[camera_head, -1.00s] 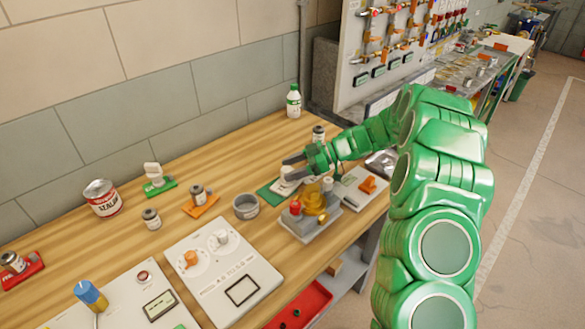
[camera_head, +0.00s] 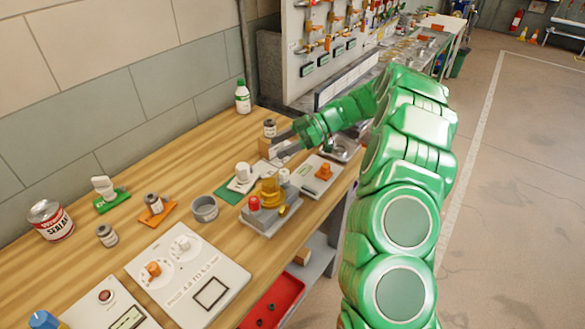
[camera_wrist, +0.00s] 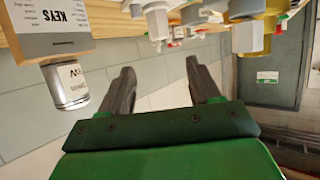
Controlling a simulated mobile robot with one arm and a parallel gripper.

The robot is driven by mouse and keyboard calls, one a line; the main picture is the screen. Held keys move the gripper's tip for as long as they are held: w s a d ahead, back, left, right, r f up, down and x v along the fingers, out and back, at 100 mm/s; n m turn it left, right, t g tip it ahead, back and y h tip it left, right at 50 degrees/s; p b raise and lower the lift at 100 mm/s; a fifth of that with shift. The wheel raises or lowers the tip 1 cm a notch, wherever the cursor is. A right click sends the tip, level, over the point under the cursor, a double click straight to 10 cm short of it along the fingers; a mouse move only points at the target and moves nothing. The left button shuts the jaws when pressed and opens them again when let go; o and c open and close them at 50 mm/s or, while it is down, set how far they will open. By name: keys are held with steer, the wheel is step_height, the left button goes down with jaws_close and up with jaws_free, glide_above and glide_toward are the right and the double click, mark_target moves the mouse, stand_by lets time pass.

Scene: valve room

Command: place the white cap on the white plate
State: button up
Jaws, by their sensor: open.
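The white cap (camera_head: 243,171) stands upright near the middle of the bench in the head view. It appears to rest on the white plate (camera_head: 236,185), which lies partly over a green mat (camera_head: 226,193). My gripper (camera_head: 273,146) is to the right of and behind the cap, apart from it. Its two fingers are spread and empty, as the wrist view also shows (camera_wrist: 160,70). The wrist view is upside down, with several white parts along its top edge; I cannot tell for sure which one is the cap.
A wooden KEYS box (camera_wrist: 53,28) and a small can (camera_wrist: 67,85) are close to my fingers. A grey fixture with a yellow valve (camera_head: 268,190) stands in front of the plate. A grey ring (camera_head: 204,208) is to the left. A green-capped bottle (camera_head: 243,98) stands behind.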

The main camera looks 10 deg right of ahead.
steer(key=s+a+r+m+g+h, duration=0.1)
steer(key=s+a+r+m+h, duration=0.2)
steer(key=s, duration=0.5)
steer(key=s+a+r+m+g+h, duration=0.15)
steer(key=s+r, duration=0.25)
steer(key=s, duration=0.4)
steer(key=s+a+r+m+h, duration=0.1)
steer(key=s+r+m+h, duration=0.2)
steer(key=s, duration=0.4)
steer(key=s+d+m+t+h, duration=0.1)
steer(key=s+d+m+h, duration=0.2)
steer(key=s, duration=0.9)
steer(key=s+d+m+t+h, duration=0.1)
steer(key=s+d+m+h, duration=0.2)
steer(key=s+d+m, duration=0.5)
steer(key=s+m, duration=0.1)
steer(key=s, duration=0.4)
steer(key=shift+s+f, duration=0.3)
steer(key=shift+f, duration=0.1)
